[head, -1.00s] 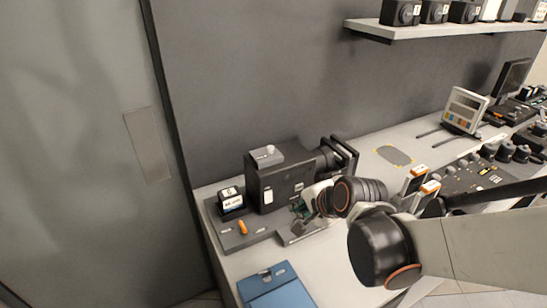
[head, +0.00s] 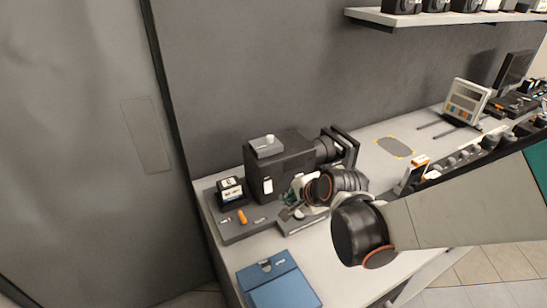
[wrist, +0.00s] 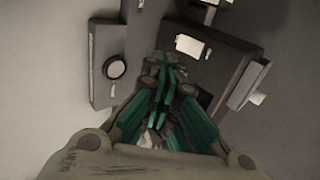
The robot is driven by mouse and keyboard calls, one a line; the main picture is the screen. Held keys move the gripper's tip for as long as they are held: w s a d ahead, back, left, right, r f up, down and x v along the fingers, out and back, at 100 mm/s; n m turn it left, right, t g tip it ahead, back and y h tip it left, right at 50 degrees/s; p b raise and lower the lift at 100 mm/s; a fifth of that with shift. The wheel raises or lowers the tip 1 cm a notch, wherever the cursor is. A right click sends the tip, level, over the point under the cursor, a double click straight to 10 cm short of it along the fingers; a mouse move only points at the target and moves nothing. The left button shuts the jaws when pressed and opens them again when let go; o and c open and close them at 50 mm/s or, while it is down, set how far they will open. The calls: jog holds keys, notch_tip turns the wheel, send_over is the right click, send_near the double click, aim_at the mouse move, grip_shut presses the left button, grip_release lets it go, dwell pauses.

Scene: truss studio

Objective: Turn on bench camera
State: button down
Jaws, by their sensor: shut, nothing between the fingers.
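The bench camera (head: 292,152) is a dark boxy body with a lens at its right end, standing on a dark base plate (head: 228,233) at the left end of the bench. A small grey box with a pale knob (head: 269,142) sits on top. An orange lever (head: 242,217) stands on the base plate. My gripper (head: 288,204) is shut and empty, low at the camera's near side. In the wrist view its green fingers (wrist: 163,80) are together in front of a dark body with a white label (wrist: 193,46). Contact cannot be told.
A black labelled block (head: 230,190) stands left of the camera. A blue folder (head: 275,285) lies at the front. A grey part with a round knob (wrist: 115,68) is left of the fingers in the wrist view. The wall (head: 250,75) is close behind; a shelf (head: 440,18) hangs at upper right.

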aim_at(268, 187)
jog(key=b+x, duration=0.2)
jog(key=x, duration=0.4)
jog(key=shift+f, duration=0.1)
jog(key=shift+w+a, duration=0.25)
jog(key=shift+w, duration=0.3)
jog(key=shift+w+a, duration=0.25)
jog(key=shift+w, duration=0.3)
jog(key=shift+w+a+b, duration=0.3)
jog(key=shift+w, duration=0.3)
jog(key=shift+w+a+f, duration=0.1)
jog(key=shift+w, duration=0.15)
